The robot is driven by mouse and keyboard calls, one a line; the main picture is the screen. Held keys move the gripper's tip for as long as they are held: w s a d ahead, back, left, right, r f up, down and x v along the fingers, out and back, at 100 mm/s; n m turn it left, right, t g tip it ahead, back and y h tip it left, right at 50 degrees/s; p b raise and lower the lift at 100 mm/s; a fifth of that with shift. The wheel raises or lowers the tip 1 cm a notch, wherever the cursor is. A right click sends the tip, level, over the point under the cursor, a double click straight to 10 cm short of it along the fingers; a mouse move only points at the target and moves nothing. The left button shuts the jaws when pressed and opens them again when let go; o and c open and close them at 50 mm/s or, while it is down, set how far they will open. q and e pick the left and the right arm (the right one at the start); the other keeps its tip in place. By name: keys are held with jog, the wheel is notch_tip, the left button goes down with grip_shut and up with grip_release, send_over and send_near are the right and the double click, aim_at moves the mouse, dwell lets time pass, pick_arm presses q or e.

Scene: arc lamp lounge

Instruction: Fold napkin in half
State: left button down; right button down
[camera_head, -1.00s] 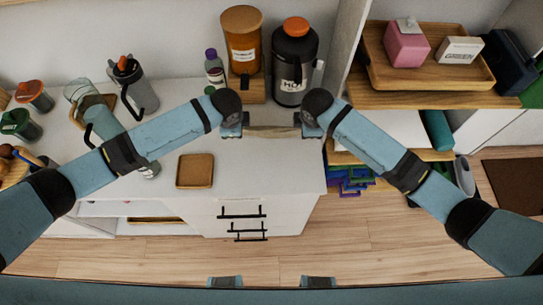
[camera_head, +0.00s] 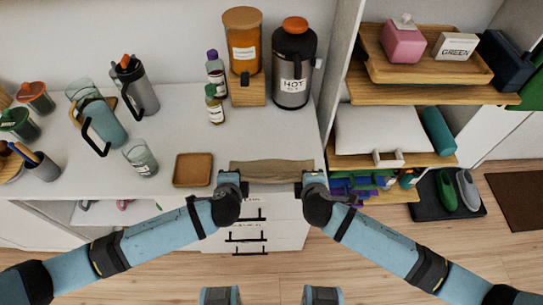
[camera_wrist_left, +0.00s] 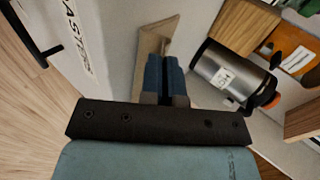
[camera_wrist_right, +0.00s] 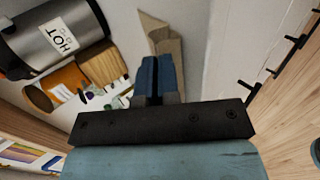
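The beige-brown napkin (camera_head: 270,171) lies at the front edge of the white counter as a narrow strip running left to right. My left gripper (camera_head: 231,180) is at its near left corner, and my right gripper (camera_head: 312,180) is at its near right corner. In the left wrist view, the fingers are together on the napkin (camera_wrist_left: 152,42). In the right wrist view, the fingers are together on the napkin (camera_wrist_right: 172,48), which looks creased there. The cloth between the fingertips is mostly hidden.
Behind stand a dark HOT flask (camera_head: 294,65), an orange canister (camera_head: 243,45) and small bottles (camera_head: 215,85). A glass (camera_head: 141,158) and a blue jug (camera_head: 103,125) stand left. A shelf unit (camera_head: 343,60) rises right.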

pick_arm(q)
jog(key=shift+s+f+t, duration=0.1)
jog(key=shift+s+t, duration=0.15)
jog(key=shift+t, duration=0.05)
pick_arm(e)
jog(key=shift+s+f+t, duration=0.1)
jog(key=shift+s+t, duration=0.15)
jog(key=shift+t, duration=0.05)
pick_arm(q)
jog(key=c, duration=1)
grip_release()
pick_arm(e)
jog(key=c, duration=1)
grip_release()
pick_arm(q)
jog(key=s+r, duration=0.6)
jog(key=r, duration=0.3)
pick_arm(e)
jog(key=s+r, duration=0.6)
jog(key=r, duration=0.3)
